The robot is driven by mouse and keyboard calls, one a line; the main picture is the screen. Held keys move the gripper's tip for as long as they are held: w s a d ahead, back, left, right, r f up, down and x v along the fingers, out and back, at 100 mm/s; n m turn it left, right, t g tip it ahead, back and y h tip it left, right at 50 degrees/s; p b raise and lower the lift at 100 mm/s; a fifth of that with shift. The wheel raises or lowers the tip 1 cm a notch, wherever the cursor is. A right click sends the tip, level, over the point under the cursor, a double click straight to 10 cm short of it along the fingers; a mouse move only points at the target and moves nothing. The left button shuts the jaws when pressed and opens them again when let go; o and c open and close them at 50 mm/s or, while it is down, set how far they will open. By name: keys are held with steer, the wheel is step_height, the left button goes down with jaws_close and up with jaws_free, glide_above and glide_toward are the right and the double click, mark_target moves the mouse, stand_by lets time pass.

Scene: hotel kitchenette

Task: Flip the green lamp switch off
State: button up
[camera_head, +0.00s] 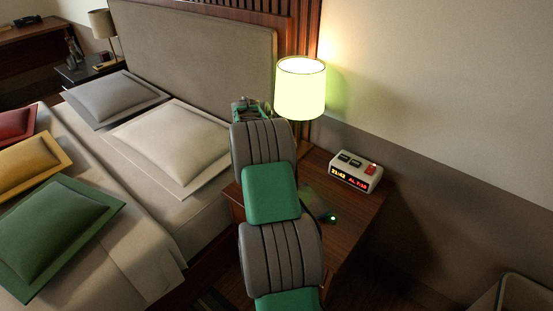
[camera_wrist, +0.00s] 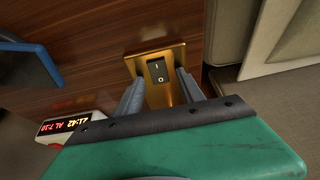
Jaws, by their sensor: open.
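The bedside lamp (camera_head: 300,88) is lit, and its shade glows a pale yellow-green. In the wrist view a black rocker switch (camera_wrist: 158,71) marked I and O sits on a brass plate (camera_wrist: 160,94) on a brown wood panel. Which side of the rocker is pressed in is hard to tell. My gripper (camera_wrist: 160,82) is open and empty, one finger on each side of the switch. Whether the fingers touch the plate is unclear. In the head view my gripper (camera_head: 250,108) is by the headboard, left of the lamp, and the switch is hidden.
A clock (camera_head: 356,171) stands on the nightstand (camera_head: 365,212); it also shows in the wrist view (camera_wrist: 72,126). A small green light (camera_head: 332,217) glows on the nightstand. The bed with several pillows (camera_head: 172,145) lies left. A blue-edged object (camera_wrist: 38,66) is at the wrist view's left.

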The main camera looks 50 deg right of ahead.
jaws_close()
stand_by(0.5)
